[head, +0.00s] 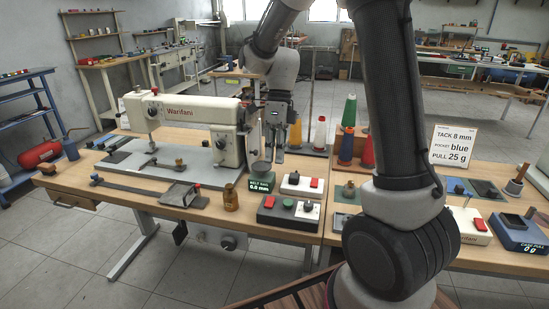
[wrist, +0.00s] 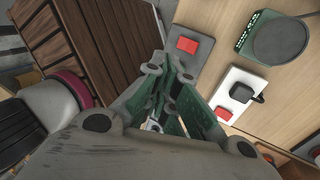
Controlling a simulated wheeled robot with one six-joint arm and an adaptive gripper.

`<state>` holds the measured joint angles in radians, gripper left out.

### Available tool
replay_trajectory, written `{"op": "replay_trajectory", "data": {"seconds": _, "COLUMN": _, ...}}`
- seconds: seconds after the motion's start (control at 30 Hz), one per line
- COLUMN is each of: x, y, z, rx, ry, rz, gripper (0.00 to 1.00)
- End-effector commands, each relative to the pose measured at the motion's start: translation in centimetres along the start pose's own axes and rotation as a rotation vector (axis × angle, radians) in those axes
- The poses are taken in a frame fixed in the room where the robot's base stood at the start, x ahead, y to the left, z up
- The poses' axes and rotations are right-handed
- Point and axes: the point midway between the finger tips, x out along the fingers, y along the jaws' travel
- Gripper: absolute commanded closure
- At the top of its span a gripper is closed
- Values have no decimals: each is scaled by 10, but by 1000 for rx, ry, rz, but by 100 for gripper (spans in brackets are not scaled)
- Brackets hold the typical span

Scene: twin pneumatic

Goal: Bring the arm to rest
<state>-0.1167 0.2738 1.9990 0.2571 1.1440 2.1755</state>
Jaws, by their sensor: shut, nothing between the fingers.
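My arm rises at the right of the head view, bends over the top and comes down at the middle. My gripper (head: 278,152) points down above the workbench (head: 150,203), just right of the sewing machine's head. In the wrist view my gripper (wrist: 172,78) shows its green-sided fingers together, with nothing held between them. The fingertips look apart from the bench and its boxes; the exact height is hard to tell.
The Warifani sewing machine (head: 190,112) stands close left of my gripper. Below it are a green display (head: 261,184), a white box with a red button (head: 300,187) and a grey control box (head: 283,214). Thread cones (head: 348,143) stand to the right. A sign (head: 454,147) stands farther right.

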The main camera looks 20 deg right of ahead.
Motion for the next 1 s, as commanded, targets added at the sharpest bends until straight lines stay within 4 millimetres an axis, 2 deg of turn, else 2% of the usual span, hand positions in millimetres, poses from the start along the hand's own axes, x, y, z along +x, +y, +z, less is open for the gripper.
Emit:
{"op": "replay_trajectory", "data": {"seconds": 0.3, "x": 0, "y": 0, "z": 0, "rx": -10, "ry": 0, "rz": 0, "gripper": 100}}
{"op": "replay_trajectory", "data": {"seconds": 0.37, "x": 0, "y": 0, "z": 0, "rx": -49, "ry": 0, "rz": 0, "gripper": 100}}
{"op": "replay_trajectory", "data": {"seconds": 0.47, "x": 0, "y": -2, "z": 1, "rx": -213, "ry": -2, "rz": -8, "gripper": 100}}
{"op": "replay_trajectory", "data": {"seconds": 0.57, "x": 6, "y": -4, "z": -6, "rx": -497, "ry": 17, "rz": -14, "gripper": 100}}
{"op": "replay_trajectory", "data": {"seconds": 0.67, "x": 12, "y": 2, "z": -23, "rx": -849, "ry": 51, "rz": -15, "gripper": 100}}
{"op": "replay_trajectory", "data": {"seconds": 0.77, "x": 2, "y": 16, "z": -46, "rx": -1211, "ry": 86, "rz": -51, "gripper": 100}}
{"op": "replay_trajectory", "data": {"seconds": 0.9, "x": -23, "y": 44, "z": -89, "rx": -1713, "ry": 178, "rz": -146, "gripper": 100}}
{"op": "replay_trajectory", "data": {"seconds": 1.0, "x": -38, "y": 65, "z": -119, "rx": -1981, "ry": 274, "rz": -221, "gripper": 100}}
